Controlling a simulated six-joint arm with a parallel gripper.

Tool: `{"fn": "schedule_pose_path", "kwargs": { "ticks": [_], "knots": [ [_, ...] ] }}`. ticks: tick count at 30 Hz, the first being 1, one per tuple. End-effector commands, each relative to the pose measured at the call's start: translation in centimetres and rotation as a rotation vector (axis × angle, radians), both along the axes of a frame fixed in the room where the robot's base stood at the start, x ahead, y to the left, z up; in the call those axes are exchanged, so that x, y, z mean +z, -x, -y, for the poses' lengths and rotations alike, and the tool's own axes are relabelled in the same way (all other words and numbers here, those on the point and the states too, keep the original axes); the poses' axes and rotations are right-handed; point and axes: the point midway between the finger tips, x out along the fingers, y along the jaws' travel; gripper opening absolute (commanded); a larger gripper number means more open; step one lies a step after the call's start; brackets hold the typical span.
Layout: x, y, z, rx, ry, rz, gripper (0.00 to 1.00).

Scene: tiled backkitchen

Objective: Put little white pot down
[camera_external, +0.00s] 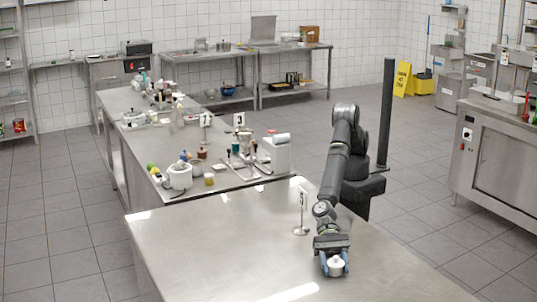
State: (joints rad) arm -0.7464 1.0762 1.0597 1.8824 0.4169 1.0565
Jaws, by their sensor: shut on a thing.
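The little white pot (336,263) is at the front of the steel table (220,250), near the lower right of the external view. My gripper (335,268) points down over the table and is shut on the pot, with a blue finger on each side of it. The pot looks upright. I cannot tell from this view whether its base touches the table top or hangs just above it.
A number stand (302,215) with a round base stands on the table just behind my gripper. The table's left part is clear. Behind it, a second counter holds a white bucket-like pot (180,177), a white box (276,153) and several small items.

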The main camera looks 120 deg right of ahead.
Motion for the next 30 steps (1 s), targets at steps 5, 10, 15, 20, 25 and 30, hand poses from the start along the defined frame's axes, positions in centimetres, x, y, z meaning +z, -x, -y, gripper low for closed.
{"fn": "schedule_pose_path", "kwargs": {
  "ticks": [5, 10, 15, 20, 25, 30],
  "knots": [
    [0.1, 0.0, 0.0, 0.0, -0.002, 0.001, 0.01],
    [-0.2, 0.0, 0.0, 0.0, -0.001, 0.0, 0.49],
    [-0.2, 0.0, 0.0, 0.0, -0.001, 0.0, 0.69],
    [-0.2, 0.0, 0.0, 0.0, -0.001, 0.0, 0.69],
    [0.2, 0.1, 0.3, -0.001, 0.0, 0.0, 0.69],
    [1.2, 0.8, 2.2, -0.003, -0.001, -0.001, 0.69]
  ]
}}
